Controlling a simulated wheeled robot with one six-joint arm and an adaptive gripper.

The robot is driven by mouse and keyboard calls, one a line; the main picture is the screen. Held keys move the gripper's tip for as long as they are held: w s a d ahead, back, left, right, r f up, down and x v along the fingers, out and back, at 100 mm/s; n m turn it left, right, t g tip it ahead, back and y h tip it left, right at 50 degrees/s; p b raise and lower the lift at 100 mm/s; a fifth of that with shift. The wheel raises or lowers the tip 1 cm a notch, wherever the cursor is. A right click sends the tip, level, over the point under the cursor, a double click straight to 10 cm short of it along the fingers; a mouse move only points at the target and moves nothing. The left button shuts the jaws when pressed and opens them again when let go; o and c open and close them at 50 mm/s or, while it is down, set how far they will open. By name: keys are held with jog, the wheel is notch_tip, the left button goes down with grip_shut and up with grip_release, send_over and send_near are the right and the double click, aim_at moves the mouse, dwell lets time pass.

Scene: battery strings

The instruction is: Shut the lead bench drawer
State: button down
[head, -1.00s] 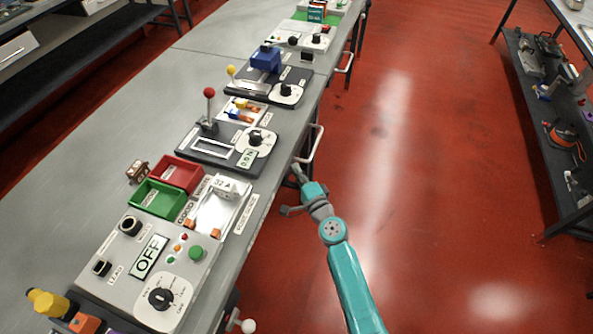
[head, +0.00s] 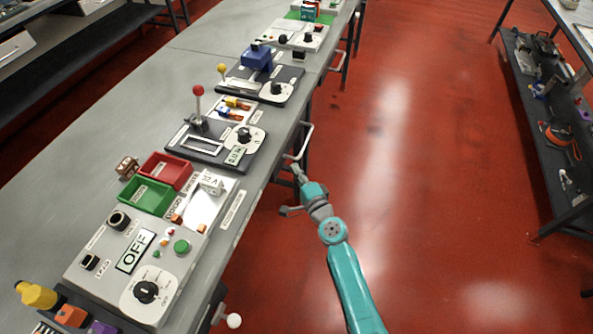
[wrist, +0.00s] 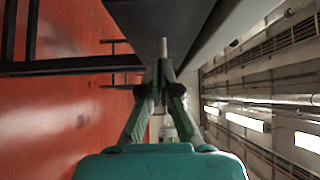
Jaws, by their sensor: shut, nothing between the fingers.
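A pale bar handle (head: 304,145) stands out from the right edge of the long grey bench, in the head view. I take it as a drawer handle, but no label shows which drawer is the lead one. How far that drawer is open cannot be told. My gripper (head: 297,168) is shut and empty at the near end of this handle, just off the bench edge. Whether it touches the handle is unclear. In the wrist view my gripper (wrist: 160,66) has its fingers together, close under a dark surface (wrist: 158,18).
Panels, red (head: 166,170) and green (head: 146,196) bins and a red-knobbed lever (head: 197,92) crowd the bench top. A white ball knob (head: 233,320) sticks out at the bench's near end. Red floor to the right is clear up to a dark shelf rack (head: 545,125).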

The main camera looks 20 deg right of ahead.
jog(key=s+d, duration=0.2)
jog(key=s, duration=0.8)
